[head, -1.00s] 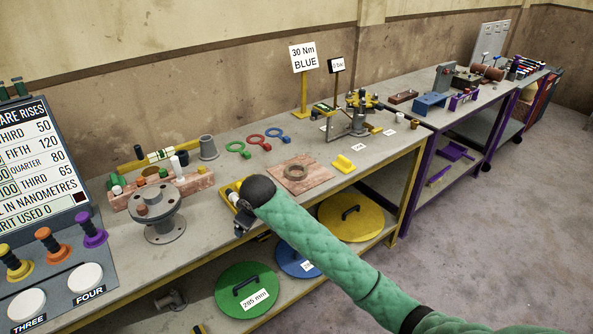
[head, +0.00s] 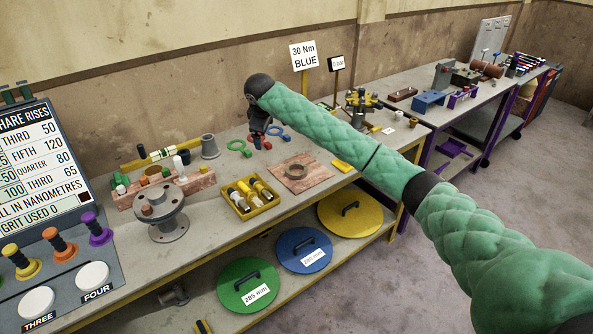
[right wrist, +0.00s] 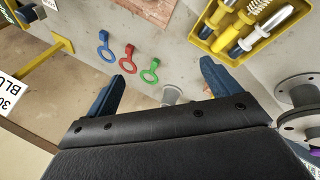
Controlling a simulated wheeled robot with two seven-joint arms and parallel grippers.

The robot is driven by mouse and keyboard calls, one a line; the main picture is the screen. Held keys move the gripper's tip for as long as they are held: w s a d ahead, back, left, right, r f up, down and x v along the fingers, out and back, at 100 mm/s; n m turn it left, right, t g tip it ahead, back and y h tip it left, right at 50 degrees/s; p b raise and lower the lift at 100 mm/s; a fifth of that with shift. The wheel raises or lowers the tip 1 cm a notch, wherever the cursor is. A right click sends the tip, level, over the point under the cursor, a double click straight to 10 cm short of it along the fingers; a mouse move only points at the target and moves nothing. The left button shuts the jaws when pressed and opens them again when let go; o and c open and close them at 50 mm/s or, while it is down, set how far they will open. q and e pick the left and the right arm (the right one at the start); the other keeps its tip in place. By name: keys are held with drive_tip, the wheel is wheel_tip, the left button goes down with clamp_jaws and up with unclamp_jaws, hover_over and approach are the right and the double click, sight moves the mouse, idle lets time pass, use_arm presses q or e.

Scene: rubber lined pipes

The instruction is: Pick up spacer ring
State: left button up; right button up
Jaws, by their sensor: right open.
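A flat grey-brown ring (head: 295,171), which looks like the spacer ring, lies on a reddish board (head: 318,181) on the bench. My right gripper (head: 257,138) is behind and left of it, above the bench near three coloured looped tools. In the right wrist view the right gripper (right wrist: 165,88) has its two blue fingers wide apart with nothing between them. Blue (right wrist: 106,45), red (right wrist: 127,58) and green (right wrist: 149,73) looped tools lie below it. The board (right wrist: 155,8) shows at that view's top edge; the grey-brown ring is not visible there. My left gripper is not in view.
A yellow tray (head: 240,210) of tools stands left of the board. A flanged pipe piece (head: 162,215) and a grey cone (head: 209,147) stand further left. A yellow valve assembly (head: 361,105) and a sign on a yellow post (head: 304,85) stand behind right.

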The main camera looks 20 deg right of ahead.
sight(295, 165)
drive_tip(key=shift+w+d+f+n+g+y+p, duration=0.25)
drive_tip(key=shift+d+f+g, duration=0.6)
drive_tip(key=shift+d+f, duration=1.3)
drive_tip(key=shift+w+d+f+n+g+y+p, duration=0.1)
drive_tip(key=shift+w+d+f+n+g+p, duration=0.45)
drive_tip(key=shift+d+f, duration=1.55)
drive_tip(key=shift+w+d+f+n+g+y+p, duration=0.15)
drive_tip(key=shift+w+d+f+g, duration=0.3)
drive_tip(key=shift+d+f+g, duration=1.6)
drive_tip(key=shift+t, duration=0.95)
drive_tip(key=f, duration=0.1)
drive_tip(key=a+f+p, duration=0.1)
drive_tip(key=f, duration=0.1)
drive_tip(key=f+p, duration=0.1)
drive_tip(key=f, duration=0.1)
drive_tip(key=shift+w+a+f, duration=0.15)
drive_tip(key=shift+a+f, duration=0.05)
drive_tip(key=shift+a, duration=0.05)
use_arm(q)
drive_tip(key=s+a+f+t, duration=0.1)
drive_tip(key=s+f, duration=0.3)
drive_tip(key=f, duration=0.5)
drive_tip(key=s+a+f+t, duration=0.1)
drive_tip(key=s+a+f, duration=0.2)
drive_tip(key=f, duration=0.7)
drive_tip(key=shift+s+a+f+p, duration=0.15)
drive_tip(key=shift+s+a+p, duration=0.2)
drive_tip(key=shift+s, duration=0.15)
use_arm(e)
drive_tip(key=shift+f, duration=0.55)
